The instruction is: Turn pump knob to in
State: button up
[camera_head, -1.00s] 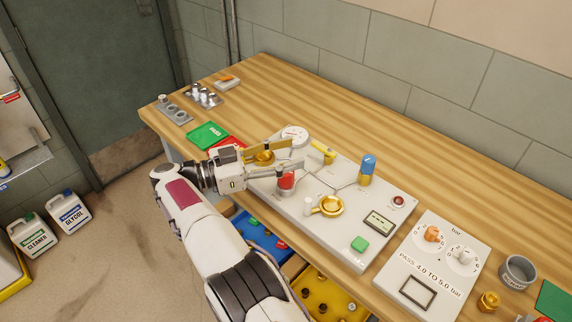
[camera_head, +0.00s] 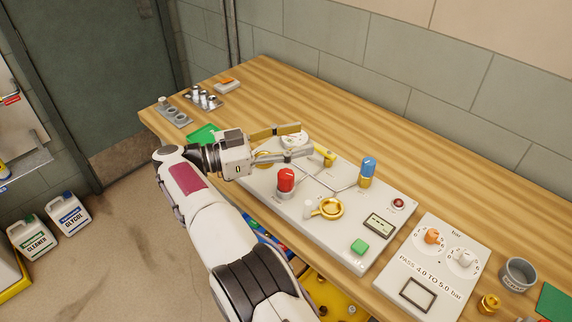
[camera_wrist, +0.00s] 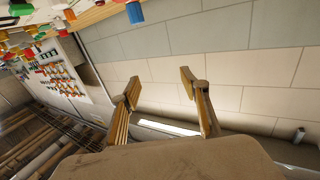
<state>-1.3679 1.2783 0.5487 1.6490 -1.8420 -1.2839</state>
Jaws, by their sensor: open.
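The light grey valve panel (camera_head: 318,232) lies on the wooden bench. It carries a red knob (camera_head: 286,180), a blue knob (camera_head: 368,166) on a gold base, a yellow handle (camera_head: 326,155) and a gold ring fitting (camera_head: 331,208). The labels are too small to read, so I cannot tell which is the pump knob or where it points. My gripper (camera_head: 304,141) is open and empty, raised over the panel's far left part near the round gauge (camera_head: 293,137). In the wrist view its open fingers (camera_wrist: 160,84) have nothing between them; a blue knob (camera_wrist: 135,12) shows at the top.
A second panel (camera_head: 420,268) with an orange knob (camera_head: 432,236) and a white knob (camera_head: 465,257) stands to the right. A grey cup (camera_head: 519,273) is beyond it. The tiled wall (camera_head: 400,80) bounds the bench; the bench behind the panels is clear.

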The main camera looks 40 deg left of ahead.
jog(key=w+d+r+t+y, duration=0.1)
jog(key=w+r+t, duration=0.1)
jog(key=w+r, duration=0.55)
jog(key=w+d+r+t+y, duration=0.15)
jog(key=w+r, duration=0.25)
jog(key=r, duration=0.7)
jog(key=w+a+r+n+y, duration=0.3)
jog(key=a+r+n+y, duration=0.8)
jog(key=y, duration=0.5)
jog(key=s+a+f+n+g+y, duration=0.4)
jog(key=f+n+g, duration=0.2)
jog(key=g, duration=0.1)
jog(key=n+g+h, duration=0.2)
jog(key=g+h, duration=0.8)
send_over(286, 180)
jog(key=d, duration=0.1)
notch_tip(286, 180, down, 28)
jog(key=shift+d+r, duration=0.15)
jog(key=shift+r, duration=0.05)
